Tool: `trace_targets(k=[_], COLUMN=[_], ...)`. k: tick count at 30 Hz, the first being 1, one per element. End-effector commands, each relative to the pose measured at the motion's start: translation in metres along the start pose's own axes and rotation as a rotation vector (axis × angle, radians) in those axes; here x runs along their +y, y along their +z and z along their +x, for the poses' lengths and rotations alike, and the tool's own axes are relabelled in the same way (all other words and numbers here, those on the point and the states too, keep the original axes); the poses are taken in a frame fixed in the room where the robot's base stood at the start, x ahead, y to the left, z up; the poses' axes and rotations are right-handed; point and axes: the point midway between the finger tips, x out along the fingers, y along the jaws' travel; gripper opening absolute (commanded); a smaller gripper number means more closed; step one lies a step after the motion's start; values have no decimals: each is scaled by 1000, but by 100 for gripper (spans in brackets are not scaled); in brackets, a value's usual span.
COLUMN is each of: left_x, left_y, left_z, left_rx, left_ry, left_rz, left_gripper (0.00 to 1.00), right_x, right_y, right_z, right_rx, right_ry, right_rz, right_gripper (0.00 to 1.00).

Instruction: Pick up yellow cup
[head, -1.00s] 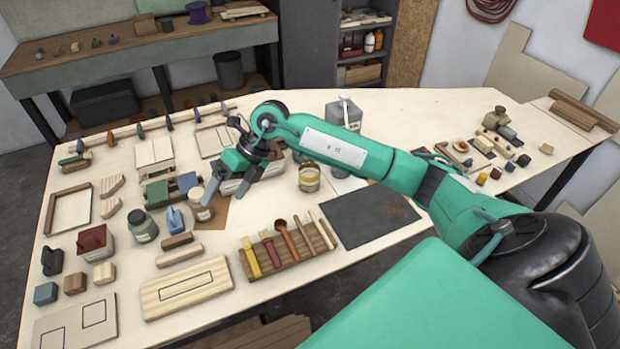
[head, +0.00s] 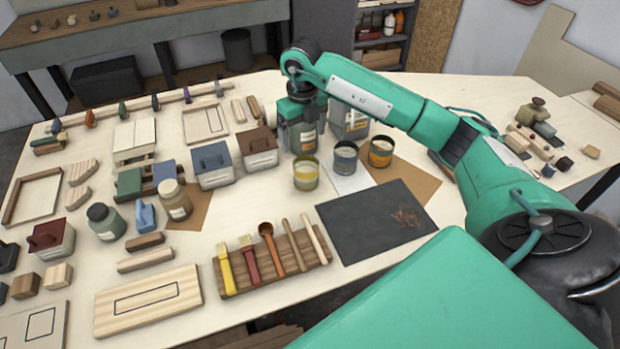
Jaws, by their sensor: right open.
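The yellow cup (head: 306,176) is a small open round tin with yellow contents and a pale label, standing upright on the workbench near its middle. My right gripper (head: 304,143) points down just behind the cup, apart from it as far as I can tell. Its jaws are open with no object visible between them; the fingertips are partly hard to make out. My left gripper is out of view.
A dark blue cup (head: 345,160) and an orange cup (head: 381,153) stand to the right. Lidded boxes (head: 212,167) sit to the left. A brush rack (head: 290,275) lies in front, beside a dark mat (head: 370,225).

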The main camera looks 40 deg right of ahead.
Motion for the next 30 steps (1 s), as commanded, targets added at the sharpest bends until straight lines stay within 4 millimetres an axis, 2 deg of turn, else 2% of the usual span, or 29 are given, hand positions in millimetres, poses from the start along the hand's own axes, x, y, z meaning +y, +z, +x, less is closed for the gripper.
trace_targets(k=[5,12,19,23,30], left_x=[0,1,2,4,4], left_y=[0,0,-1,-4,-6], left_z=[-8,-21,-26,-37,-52], left_rx=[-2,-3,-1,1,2], left_ry=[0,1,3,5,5], left_rz=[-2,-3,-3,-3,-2], left_gripper=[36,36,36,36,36], right_x=[0,0,0,-2,-4], right_y=[-1,-1,-1,-4,-6], right_z=[23,69,87,97,129], right_rx=[6,5,1,5,3], right_ry=[0,1,1,1,1], right_rz=[1,1,-1,1,1], right_gripper=[87,87,87,87,87])
